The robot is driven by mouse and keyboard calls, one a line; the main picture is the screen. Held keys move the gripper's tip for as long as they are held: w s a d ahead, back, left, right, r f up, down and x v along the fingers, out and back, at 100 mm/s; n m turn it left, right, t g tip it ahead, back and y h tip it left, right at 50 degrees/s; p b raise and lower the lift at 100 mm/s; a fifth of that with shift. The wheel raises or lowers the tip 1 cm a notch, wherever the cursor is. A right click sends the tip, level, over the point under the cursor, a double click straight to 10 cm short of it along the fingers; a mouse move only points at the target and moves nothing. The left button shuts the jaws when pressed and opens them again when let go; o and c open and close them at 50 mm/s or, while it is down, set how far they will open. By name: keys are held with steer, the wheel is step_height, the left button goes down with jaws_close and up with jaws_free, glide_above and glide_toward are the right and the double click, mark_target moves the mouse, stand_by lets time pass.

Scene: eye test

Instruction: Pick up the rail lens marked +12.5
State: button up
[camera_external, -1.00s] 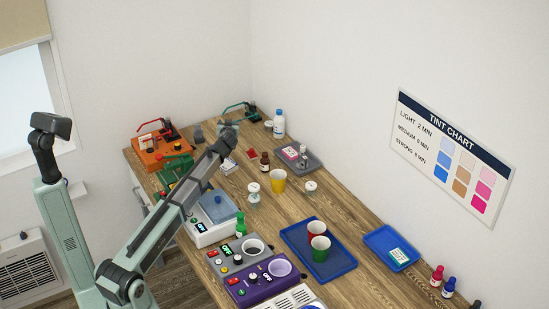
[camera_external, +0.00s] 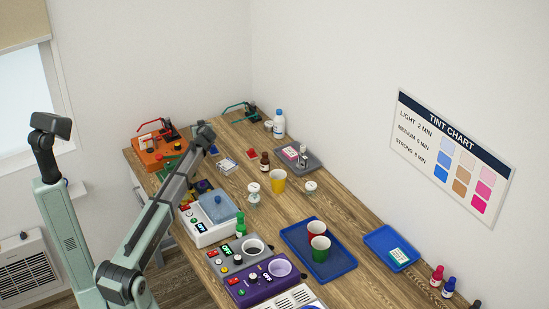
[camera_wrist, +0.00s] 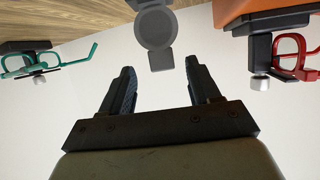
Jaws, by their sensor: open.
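I cannot make out a +12.5 marking in either view, so I cannot tell which thing is the rail lens. My gripper (camera_wrist: 158,84) is open, with nothing between its fingers. A grey round-ended piece (camera_wrist: 154,28) lies beyond the fingertips in the wrist view, apart from them, its top cut off by the frame; no marking shows on it. In the external view my gripper end (camera_external: 205,133) is over the far left part of the table, and its fingers are too small to make out.
Red glasses (camera_wrist: 290,52) are clamped beside an orange box (camera_wrist: 262,16). Green glasses (camera_wrist: 60,64) stand in a clamp at left. The external view shows an orange device (camera_external: 152,156), a yellow cup (camera_external: 278,183), a blue tray (camera_external: 298,240) and a grey tray (camera_external: 310,165).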

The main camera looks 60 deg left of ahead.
steer(key=shift+x, duration=3)
steer(key=shift+s+f, duration=0.1)
steer(key=shift+c, duration=0.3)
steer(key=c, duration=1)
